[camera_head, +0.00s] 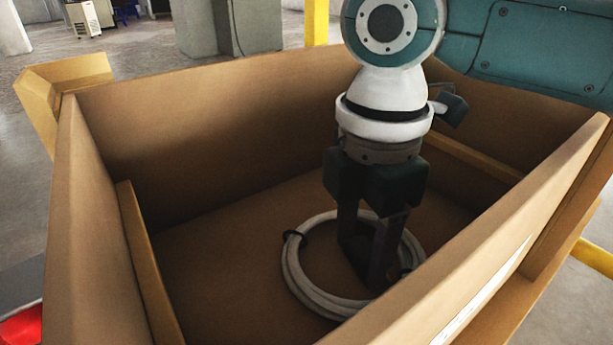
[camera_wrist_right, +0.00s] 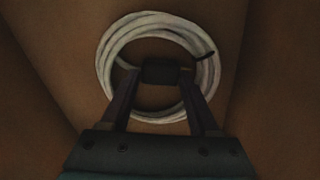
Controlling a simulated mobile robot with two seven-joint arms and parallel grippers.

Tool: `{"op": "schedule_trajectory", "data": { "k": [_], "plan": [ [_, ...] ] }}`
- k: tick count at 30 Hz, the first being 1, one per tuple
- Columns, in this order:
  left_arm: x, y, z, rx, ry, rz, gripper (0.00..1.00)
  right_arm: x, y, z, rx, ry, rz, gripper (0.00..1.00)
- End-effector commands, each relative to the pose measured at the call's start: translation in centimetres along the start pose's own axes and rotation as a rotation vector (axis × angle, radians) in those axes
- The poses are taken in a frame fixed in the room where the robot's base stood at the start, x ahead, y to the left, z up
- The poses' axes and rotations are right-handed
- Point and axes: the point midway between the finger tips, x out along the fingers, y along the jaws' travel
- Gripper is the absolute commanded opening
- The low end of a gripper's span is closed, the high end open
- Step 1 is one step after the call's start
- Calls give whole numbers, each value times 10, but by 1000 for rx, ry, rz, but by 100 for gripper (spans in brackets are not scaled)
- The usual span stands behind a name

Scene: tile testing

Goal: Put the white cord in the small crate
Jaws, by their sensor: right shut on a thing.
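The white cord (camera_head: 318,297) is a round coil with dark ties, low inside the brown crate (camera_head: 150,150). It also shows in the right wrist view (camera_wrist_right: 117,42), against the brown crate surface. My right gripper (camera_head: 368,272) reaches down into the crate, its fingers at the coil. In the right wrist view, the fingertips (camera_wrist_right: 160,74) close on a dark part within the coil's outline; I take it as a grip on the cord. I cannot tell whether the coil touches the crate floor. My left gripper is not in view.
Tall crate walls surround my right gripper, with the near wall (camera_head: 500,245) close on the right. Wooden strips (camera_head: 148,265) run along the inside. A yellow post (camera_head: 316,22) stands behind the crate. The crate floor left of the coil is bare.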

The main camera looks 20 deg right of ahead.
Motion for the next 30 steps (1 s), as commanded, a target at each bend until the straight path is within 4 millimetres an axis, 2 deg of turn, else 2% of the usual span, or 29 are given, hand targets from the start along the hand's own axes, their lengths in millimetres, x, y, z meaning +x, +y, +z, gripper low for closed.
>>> {"op": "schedule_trajectory", "data": {
  "k": [6, 7, 14, 24, 26, 30],
  "plan": [
    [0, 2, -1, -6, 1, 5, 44, 3, 0, 0, 0, 1, 0, 0],
    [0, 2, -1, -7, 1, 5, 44, 3, 0, 0, 0, 0, 0, 65],
    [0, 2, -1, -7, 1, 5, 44, 2, 0, 0, 1, 0, -1, 91],
    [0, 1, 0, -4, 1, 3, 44, -2, 0, 0, 0, 0, 1, 92],
    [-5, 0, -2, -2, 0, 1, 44, -10, 0, 0, 1, 0, 1, 92],
    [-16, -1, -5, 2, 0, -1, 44, -39, 1, 0, 0, 1, 3, 92]
  ]
}}
